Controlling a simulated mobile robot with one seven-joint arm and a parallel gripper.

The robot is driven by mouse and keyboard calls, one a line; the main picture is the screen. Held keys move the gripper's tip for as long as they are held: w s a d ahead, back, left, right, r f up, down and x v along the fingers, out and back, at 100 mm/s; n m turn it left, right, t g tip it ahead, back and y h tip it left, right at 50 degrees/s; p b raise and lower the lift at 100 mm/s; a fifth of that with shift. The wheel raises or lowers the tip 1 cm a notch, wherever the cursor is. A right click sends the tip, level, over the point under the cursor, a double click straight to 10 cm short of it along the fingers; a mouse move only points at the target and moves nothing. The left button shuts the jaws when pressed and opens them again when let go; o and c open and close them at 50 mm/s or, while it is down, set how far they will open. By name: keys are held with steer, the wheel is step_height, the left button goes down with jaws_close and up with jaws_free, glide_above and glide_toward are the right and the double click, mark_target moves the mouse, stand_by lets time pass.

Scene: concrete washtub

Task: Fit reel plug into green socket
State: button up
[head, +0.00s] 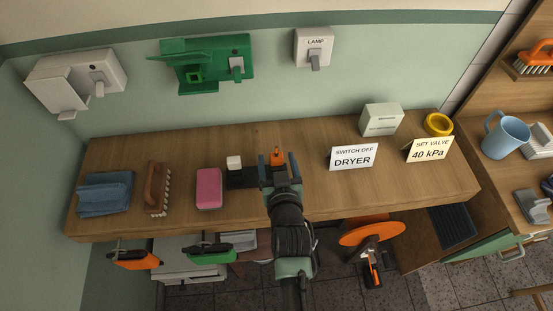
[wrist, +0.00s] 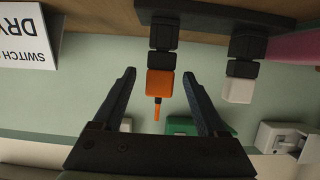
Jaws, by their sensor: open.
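An orange plug (head: 277,154) with a thin orange pin stands in a black holder on the wooden worktop. It also shows in the wrist view (wrist: 160,84), between the open fingers of my gripper (wrist: 160,92), with a gap on both sides. In the head view my gripper (head: 279,167) is over the holder and partly hides it. A white plug (head: 234,162) stands just left, also seen in the wrist view (wrist: 238,90). The green socket (head: 212,48) is on the wall behind, its flap up, a square recess (head: 194,73) and a switch showing.
A white socket (head: 70,80) and a lamp switch (head: 314,46) flank the green one. A pink sponge (head: 209,188), brush (head: 158,188) and blue cloth (head: 104,192) lie left. Signs (head: 353,157) and a pale box (head: 381,119) stand right. An orange reel (head: 370,230) is below.

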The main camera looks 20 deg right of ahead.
steer(key=shift+w+d+f, duration=0.15)
steer(key=shift+w+f, duration=0.05)
steer(key=shift+w, duration=0.35)
steer(key=shift+c, duration=0.3)
jaws_close()
